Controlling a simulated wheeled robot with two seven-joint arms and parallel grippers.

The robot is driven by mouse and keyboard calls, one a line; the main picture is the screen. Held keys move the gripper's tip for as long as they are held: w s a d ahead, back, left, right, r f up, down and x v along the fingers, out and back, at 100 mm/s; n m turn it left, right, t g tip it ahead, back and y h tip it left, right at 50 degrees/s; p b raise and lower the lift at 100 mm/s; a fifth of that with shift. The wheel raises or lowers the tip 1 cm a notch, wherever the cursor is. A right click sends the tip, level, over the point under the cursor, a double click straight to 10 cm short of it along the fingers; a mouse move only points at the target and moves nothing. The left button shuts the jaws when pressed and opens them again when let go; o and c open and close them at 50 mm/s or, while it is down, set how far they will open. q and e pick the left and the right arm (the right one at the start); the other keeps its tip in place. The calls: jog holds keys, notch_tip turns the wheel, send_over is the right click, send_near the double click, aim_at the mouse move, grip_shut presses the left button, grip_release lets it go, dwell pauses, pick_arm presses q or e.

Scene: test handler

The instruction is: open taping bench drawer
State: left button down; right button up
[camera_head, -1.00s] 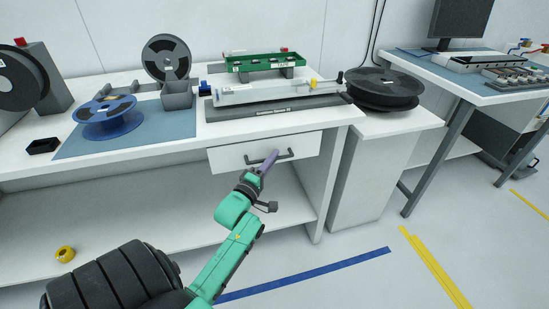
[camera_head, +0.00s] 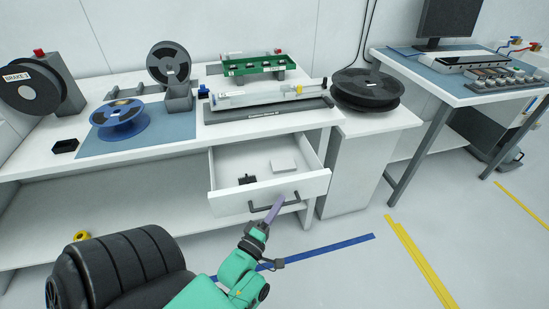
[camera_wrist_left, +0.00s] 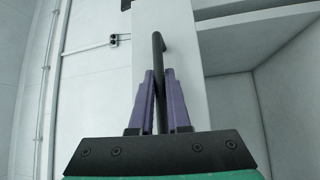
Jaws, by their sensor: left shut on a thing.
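The white drawer (camera_head: 232,204) under the taping bench (camera_head: 40,163) stands pulled out, with its inside showing in the head view. A small black item (camera_head: 247,179) and a flat white block (camera_head: 283,166) lie in it. My left gripper (camera_head: 272,212) is shut on the dark bar handle (camera_head: 288,203) on the drawer front. In the left wrist view the purple fingers (camera_wrist_left: 161,100) stand on either side of the handle bar (camera_wrist_left: 158,55). My right gripper is not in view.
On the bench top are a blue reel (camera_head: 118,118), a small black tray (camera_head: 64,146), a taping track (camera_head: 260,97) and a green tray (camera_head: 252,65). A black reel stack (camera_head: 367,90) stands on the white cabinet at right. Floor in front of the drawer is open.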

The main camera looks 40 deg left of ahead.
pick_arm(q)
jog(key=shift+s+d, duration=0.4)
jog(key=shift+d, duration=0.1)
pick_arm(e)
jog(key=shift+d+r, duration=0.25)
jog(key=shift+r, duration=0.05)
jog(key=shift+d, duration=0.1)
pick_arm(q)
jog(key=c, duration=0.9)
grip_release()
jog(key=b+v, duration=0.1)
jog(key=v, duration=1.3)
jog(key=shift+s, duration=0.25)
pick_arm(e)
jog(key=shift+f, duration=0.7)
